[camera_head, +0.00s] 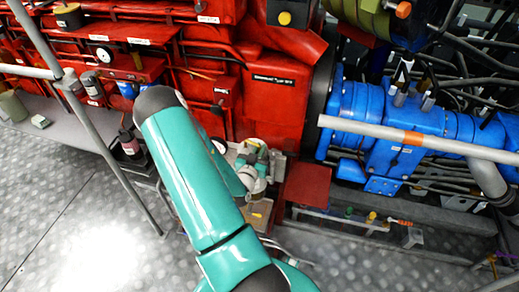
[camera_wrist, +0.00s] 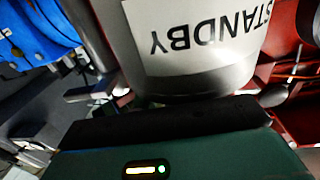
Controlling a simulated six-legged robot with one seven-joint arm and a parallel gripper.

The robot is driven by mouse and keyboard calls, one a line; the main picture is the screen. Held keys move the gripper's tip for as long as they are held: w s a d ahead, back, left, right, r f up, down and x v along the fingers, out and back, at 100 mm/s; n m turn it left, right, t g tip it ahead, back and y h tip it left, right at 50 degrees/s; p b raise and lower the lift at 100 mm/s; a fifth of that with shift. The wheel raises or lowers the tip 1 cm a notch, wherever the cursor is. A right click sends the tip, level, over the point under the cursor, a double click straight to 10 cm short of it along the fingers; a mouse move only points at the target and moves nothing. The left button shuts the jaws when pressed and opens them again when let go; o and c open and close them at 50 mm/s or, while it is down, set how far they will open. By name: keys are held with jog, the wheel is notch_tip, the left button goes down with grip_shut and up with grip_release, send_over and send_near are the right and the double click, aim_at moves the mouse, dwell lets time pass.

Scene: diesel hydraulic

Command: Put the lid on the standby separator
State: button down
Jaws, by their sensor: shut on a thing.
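The standby separator (camera_wrist: 190,75) is a silver cylinder with a white label reading STANDBY, upside down in the wrist view. Its rounded edge lies close above my gripper (camera_wrist: 165,120), which shows as a teal housing with a black edge. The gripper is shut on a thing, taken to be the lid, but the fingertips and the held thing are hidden. I cannot tell whether it touches the separator. In the head view, my teal arm hides part of the work spot, around a small grey and teal cluster (camera_head: 257,165).
A large red engine (camera_head: 275,100) stands behind, with a blue machine (camera_head: 400,125) to its right. A grey pipe (camera_head: 420,139) crosses in front of the blue machine. A railing post (camera_head: 105,145) stands left of my arm. The metal floor (camera_head: 75,220) at left is clear.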

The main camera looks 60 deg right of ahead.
jog(key=shift+f, duration=0.4)
jog(key=c, duration=1.4)
grip_release()
jog(key=shift+a, duration=0.1)
jog(key=s+a, duration=0.1)
jog(key=a, duration=1.2)
jog(key=shift+s+a, duration=0.15)
jog(key=shift+a, duration=0.15)
